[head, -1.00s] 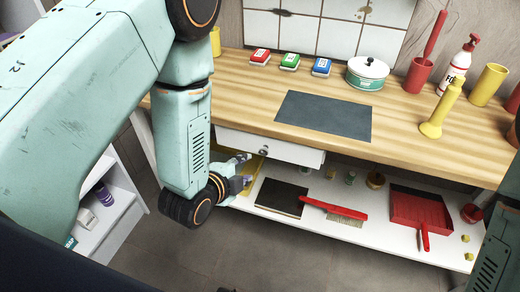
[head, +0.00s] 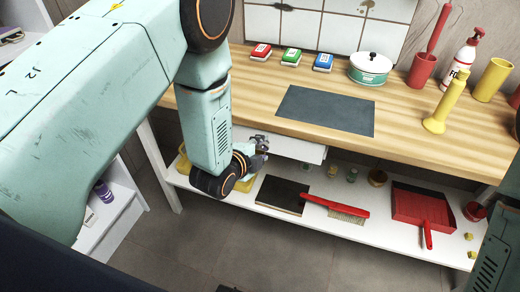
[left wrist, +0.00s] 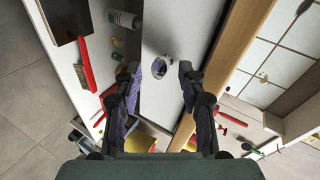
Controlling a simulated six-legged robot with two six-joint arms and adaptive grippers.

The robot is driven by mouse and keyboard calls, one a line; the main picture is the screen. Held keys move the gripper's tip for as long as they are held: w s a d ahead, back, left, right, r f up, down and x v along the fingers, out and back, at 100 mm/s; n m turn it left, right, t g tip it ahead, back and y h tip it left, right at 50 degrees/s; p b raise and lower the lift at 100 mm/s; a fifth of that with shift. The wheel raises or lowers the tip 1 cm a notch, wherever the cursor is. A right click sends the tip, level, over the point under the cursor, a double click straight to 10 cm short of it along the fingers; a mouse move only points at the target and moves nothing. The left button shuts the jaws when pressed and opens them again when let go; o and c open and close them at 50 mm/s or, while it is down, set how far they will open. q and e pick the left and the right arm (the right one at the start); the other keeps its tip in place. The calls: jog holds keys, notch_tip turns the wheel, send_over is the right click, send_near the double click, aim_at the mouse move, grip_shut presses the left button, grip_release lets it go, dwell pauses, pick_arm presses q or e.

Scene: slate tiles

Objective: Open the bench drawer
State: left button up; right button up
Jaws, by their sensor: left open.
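The bench drawer's white front (head: 302,149) sits under the wooden bench top and appears shut. Its left part is hidden in the head view by my left gripper (head: 261,148). In the left wrist view the drawer front (left wrist: 160,108) shows a round metal knob (left wrist: 158,68). There my open left gripper has one finger on each side of the knob in the picture. Nothing is held, and I cannot tell whether the fingers touch the knob. The knob does not show in the head view. My right gripper is out of view.
The lower shelf (head: 375,215) holds a red brush (head: 335,208) and a red dustpan (head: 422,205). The floor in front is clear.

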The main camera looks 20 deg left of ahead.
pick_arm(q)
jog(key=shift+c, duration=0.2)
grip_shut()
dwell(0.5)
